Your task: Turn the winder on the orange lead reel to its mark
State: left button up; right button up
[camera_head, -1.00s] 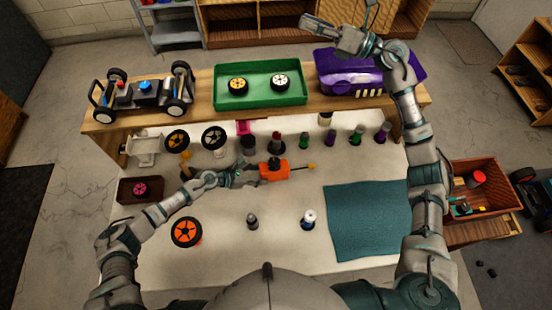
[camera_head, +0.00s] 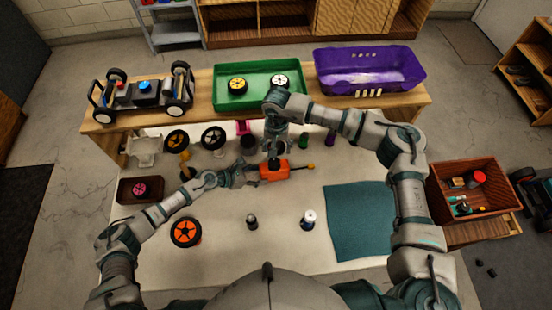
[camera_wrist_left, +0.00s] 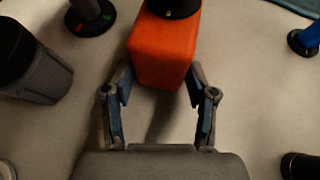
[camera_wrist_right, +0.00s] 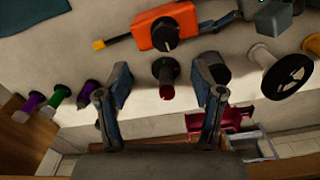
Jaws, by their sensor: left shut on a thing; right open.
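The orange lead reel (camera_head: 275,173) lies on the pale table, its lead with a yellow tip running right. In the right wrist view, the reel (camera_wrist_right: 148,36) has a black winder knob (camera_wrist_right: 164,31) on top; a pale line shows on the knob. In the left wrist view, my left gripper (camera_wrist_left: 160,85) is shut on the orange body (camera_wrist_left: 163,55), a finger at each side. My right gripper (camera_wrist_right: 166,76) is open and empty above the table, just behind the reel. A dark red-topped spool (camera_wrist_right: 166,72) shows between its fingers, lower down. The winder's mark is not clear.
Several coloured spools stand behind the reel, including a green one (camera_head: 303,141). A green tray (camera_head: 262,103) and a purple bin (camera_head: 369,73) sit on the back shelf.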

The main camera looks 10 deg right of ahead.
aim_at(277, 161)
notch_tip(277, 161, down, 8)
jog(key=shift+f, duration=0.25)
jog(key=c, duration=1.1)
